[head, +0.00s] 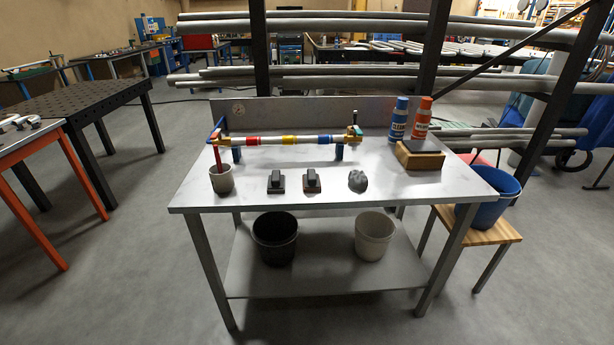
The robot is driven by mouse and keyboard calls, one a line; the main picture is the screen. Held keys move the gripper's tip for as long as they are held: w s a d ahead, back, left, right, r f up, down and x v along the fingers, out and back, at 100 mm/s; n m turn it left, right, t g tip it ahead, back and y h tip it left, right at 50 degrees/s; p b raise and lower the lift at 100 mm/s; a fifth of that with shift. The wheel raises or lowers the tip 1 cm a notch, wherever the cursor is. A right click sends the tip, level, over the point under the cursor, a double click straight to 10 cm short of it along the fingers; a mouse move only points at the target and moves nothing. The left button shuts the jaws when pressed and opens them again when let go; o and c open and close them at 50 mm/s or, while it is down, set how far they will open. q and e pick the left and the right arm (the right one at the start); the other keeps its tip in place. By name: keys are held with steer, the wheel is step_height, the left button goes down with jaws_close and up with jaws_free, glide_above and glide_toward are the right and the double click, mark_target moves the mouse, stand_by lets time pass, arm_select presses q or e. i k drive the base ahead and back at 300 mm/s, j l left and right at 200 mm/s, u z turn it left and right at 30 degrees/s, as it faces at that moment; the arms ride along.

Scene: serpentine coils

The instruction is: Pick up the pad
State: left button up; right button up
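Two small dark pads with raised grips lie side by side near the front of the grey metal table (390,195). The left pad (276,182) has a dark base. The right pad (312,180) has a browner base. A flat dark piece (424,146) rests on a wooden block (420,160) at the table's right; I cannot tell whether it is also a pad. Neither of my grippers is in view, and nothing touches the pads.
A grey cup (221,179) holding a red item stands left of the pads; a grey crumpled lump (357,180) lies right. Behind runs a banded pipe (270,140) on blue supports. Blue (398,120) and orange (423,118) bottles stand behind the block. A blue bucket (487,197) sits on a stool.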

mark_target(311, 180)
steer(key=i+j, duration=0.3)
steer(key=j, duration=0.15)
steer(key=i+j, duration=0.25)
steer(key=j, duration=0.2)
